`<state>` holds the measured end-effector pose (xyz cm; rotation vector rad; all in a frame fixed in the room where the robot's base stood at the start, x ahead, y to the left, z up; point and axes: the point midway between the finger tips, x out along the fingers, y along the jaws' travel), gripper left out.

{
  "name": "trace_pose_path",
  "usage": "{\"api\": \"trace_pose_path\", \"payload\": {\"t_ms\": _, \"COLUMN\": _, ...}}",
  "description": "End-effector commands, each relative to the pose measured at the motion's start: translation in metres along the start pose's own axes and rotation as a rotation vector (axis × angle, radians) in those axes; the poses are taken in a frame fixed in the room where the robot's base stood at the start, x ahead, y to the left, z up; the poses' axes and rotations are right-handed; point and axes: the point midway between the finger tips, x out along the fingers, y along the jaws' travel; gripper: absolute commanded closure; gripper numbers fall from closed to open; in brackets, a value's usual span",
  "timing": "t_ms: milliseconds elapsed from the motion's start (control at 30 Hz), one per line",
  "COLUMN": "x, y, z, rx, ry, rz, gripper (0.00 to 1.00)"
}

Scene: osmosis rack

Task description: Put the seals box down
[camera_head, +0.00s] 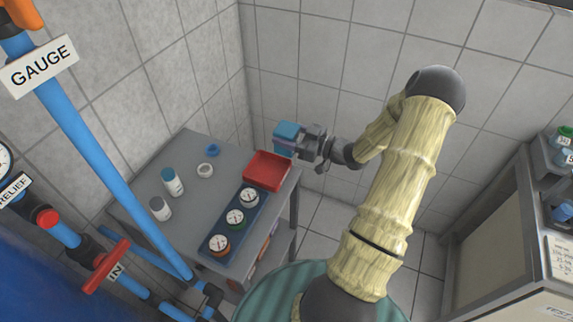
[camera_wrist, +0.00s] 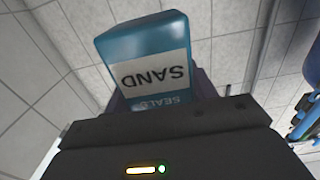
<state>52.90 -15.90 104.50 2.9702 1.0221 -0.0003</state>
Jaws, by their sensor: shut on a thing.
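The seals box (camera_head: 287,130) is a small blue box, held in the air just beyond the back right corner of the grey table (camera_head: 190,153) in the head view. My gripper (camera_head: 297,145) is shut on it. In the wrist view the seals box (camera_wrist: 140,38) fills the space between the dark fingers. It carries a white label reading SAND and the word SEALS, both upside down in that view. The box looks tilted there. Its underside and the finger contacts are mostly hidden.
A red tray (camera_head: 266,170) sits at the table's right edge, close to my gripper. A blue gauge holder (camera_head: 222,253) with three gauges lies in front of it. Two bottles (camera_head: 173,182) and two rings (camera_head: 205,170) stand farther left.

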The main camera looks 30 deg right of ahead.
Motion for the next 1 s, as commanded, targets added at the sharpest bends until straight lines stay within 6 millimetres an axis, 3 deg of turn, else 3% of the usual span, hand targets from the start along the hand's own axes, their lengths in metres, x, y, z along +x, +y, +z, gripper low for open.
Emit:
{"api": "trace_pose_path", "payload": {"t_ms": 333, "x": 0.000, "y": -0.001, "z": 0.047, "rx": 0.003, "ry": 0.001, "rz": 0.000, "gripper": 0.74}}
{"api": "trace_pose_path", "payload": {"t_ms": 767, "x": 0.000, "y": 0.000, "z": 0.056, "rx": 0.000, "ry": 0.001, "rz": 0.001, "gripper": 0.74}}
{"api": "trace_pose_path", "payload": {"t_ms": 1000, "x": 0.000, "y": 0.000, "z": 0.081, "rx": 0.003, "ry": 0.001, "rz": 0.002, "gripper": 0.74}}
